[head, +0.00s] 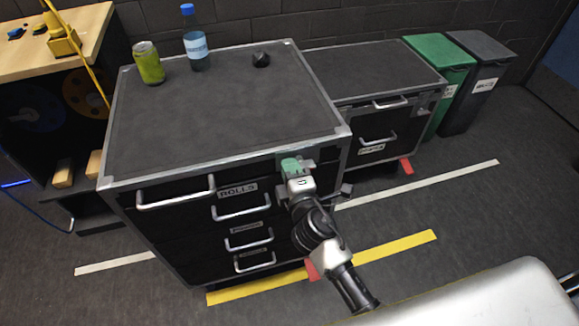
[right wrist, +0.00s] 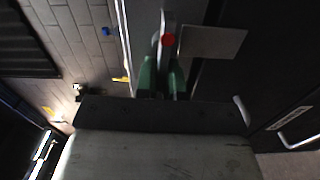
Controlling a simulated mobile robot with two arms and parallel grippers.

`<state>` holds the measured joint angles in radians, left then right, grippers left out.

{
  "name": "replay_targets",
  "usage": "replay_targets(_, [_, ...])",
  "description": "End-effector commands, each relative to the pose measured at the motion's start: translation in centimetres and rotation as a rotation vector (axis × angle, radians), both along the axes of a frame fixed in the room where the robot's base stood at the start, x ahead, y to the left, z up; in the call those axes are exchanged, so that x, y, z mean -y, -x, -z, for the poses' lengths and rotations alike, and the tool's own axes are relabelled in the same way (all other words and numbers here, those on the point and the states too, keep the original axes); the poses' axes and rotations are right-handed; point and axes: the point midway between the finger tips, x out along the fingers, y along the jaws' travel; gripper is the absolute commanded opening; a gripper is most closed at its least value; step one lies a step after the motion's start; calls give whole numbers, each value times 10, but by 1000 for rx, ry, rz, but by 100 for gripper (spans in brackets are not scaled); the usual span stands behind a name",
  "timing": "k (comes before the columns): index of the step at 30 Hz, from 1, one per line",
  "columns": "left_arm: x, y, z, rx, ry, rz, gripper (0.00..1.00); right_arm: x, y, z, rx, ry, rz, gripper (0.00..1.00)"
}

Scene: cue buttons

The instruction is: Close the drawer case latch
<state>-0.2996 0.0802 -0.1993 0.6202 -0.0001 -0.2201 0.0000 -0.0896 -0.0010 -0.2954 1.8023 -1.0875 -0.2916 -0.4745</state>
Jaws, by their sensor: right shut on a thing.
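The black drawer case (head: 225,110) has silver edges and several drawers with silver handles. Its latch (head: 309,164) is at the upper right of the front, mostly hidden by my right gripper (head: 291,166). In the right wrist view the latch is a silver bar with a red dot (right wrist: 168,41), beside a flat grey plate (right wrist: 213,42). The green fingers of my right gripper (right wrist: 160,78) are shut on the latch, one on each side of it. The drawer fronts look about flush with the case. My left gripper is not in view.
A green can (head: 148,64), a water bottle (head: 196,42) and a small dark object (head: 261,59) stand on the case top. A second, lower case (head: 375,75) stands at the right, with green (head: 440,52) and grey (head: 482,60) bins beyond. The floor in front is clear.

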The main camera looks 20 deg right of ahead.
Motion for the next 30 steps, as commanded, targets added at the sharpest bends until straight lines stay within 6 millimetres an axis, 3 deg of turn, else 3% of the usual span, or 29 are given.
replay_targets(1, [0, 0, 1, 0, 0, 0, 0, 4, 1, 7, -14, 22, 11, 0])
replay_targets(21, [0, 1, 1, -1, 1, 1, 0, 5, 0, 6, -9, 77, 12, 0])
replay_targets(22, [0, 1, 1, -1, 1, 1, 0, 5, 0, 6, -9, 77, 12, 13])
replay_targets(26, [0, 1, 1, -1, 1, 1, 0, 5, 0, 5, -6, 75, 13, 33])
replay_targets(30, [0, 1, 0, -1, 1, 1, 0, 3, 0, 4, -3, 73, 9, 34])
